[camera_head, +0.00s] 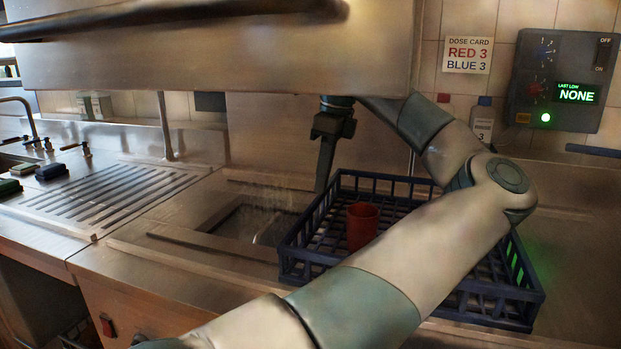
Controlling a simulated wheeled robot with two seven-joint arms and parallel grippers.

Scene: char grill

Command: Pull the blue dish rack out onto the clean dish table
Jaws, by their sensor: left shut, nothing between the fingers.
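The blue dish rack (297,262) sits on the steel surface right of the machine's square opening. It holds a red cup (363,226), standing upright. My left arm crosses in front of the rack and hides much of its middle and near side. My left gripper (323,188) points down at the rack's far left corner, with its fingers shut and empty. I cannot tell whether the fingertips touch the rack wall. The clean dish table (575,240) appears to be the steel top at the right. My right gripper is out of view.
The raised steel hood (210,55) hangs over the opening (245,222). A ribbed drainboard (105,195) lies at the left. A dosing box (563,80) reading NONE and a dose card (469,55) are on the back wall. A blue-capped bottle (482,122) stands behind the rack.

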